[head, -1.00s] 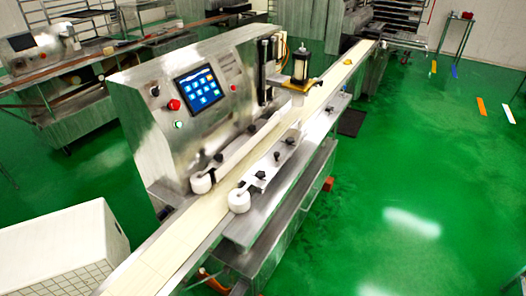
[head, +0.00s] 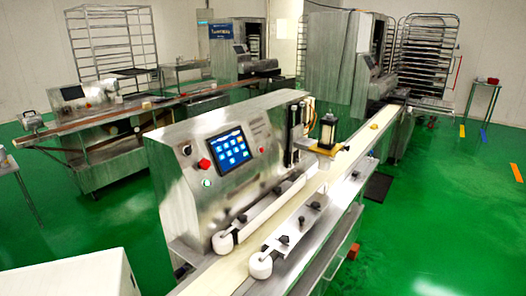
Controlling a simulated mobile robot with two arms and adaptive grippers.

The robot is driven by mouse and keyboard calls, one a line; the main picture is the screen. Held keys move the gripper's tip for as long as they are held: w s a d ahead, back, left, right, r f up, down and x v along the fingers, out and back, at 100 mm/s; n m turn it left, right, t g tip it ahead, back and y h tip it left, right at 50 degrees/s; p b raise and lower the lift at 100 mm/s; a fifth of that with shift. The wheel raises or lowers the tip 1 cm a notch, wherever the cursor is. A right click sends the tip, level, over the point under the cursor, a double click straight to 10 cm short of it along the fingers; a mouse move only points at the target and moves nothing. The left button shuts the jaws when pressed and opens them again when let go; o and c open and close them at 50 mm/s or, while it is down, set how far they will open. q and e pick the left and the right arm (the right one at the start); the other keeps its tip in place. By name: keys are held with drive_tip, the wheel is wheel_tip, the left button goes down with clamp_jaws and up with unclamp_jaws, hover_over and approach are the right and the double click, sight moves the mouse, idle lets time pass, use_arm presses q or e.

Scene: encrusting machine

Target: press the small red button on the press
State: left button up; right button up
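The press (head: 185,205) is a steel machine with a sloped front panel, beside a long pale conveyor belt (head: 335,168). A small red button (head: 262,150) sits on the panel to the right of the blue touchscreen (head: 229,148). A larger red knob (head: 204,164) is to the left of the screen, with a small green button (head: 207,183) below it. Neither of my grippers shows in the head view.
White rollers (head: 260,265) and guide rails flank the belt. A white box (head: 75,280) stands at the lower left. Another steel machine (head: 95,140) and tray racks (head: 425,60) stand behind. Green floor (head: 440,220) on the right is mostly clear.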

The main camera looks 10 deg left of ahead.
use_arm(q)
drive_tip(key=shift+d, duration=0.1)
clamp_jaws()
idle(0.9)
